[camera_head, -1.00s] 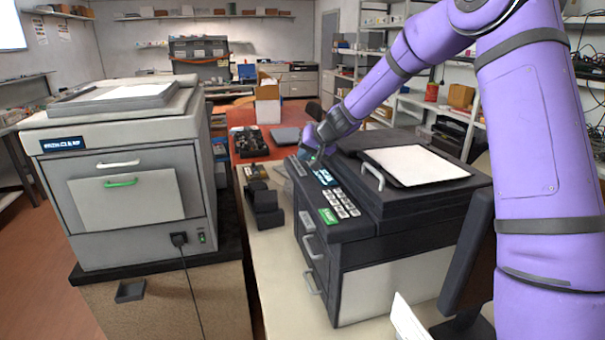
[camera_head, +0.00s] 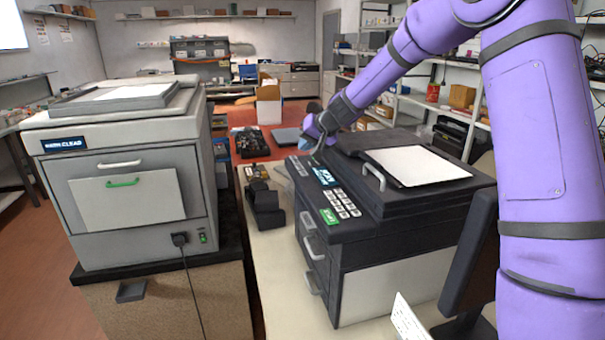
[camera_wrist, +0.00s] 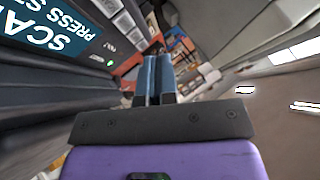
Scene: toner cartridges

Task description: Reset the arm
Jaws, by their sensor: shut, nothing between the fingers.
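My purple arm reaches in from the upper right in the head view, over the dark copier (camera_head: 345,235). My gripper (camera_head: 306,143) is at the copier's far left edge, near its control panel (camera_head: 325,178). The wrist view shows the two blue-grey fingers of my gripper (camera_wrist: 154,76) close together with nothing held. The copier's screen (camera_wrist: 45,28) fills the upper left of the wrist view, beside the fingers. I cannot tell from these views how far the fingertips are from the copier.
A grey printer (camera_head: 125,165) stands on a cabinet (camera_head: 185,300) at the left. A small black device (camera_head: 265,205) sits on the pale table between the machines. A dark monitor (camera_head: 470,260) stands at the lower right. Shelves line the walls; red floor lies beyond.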

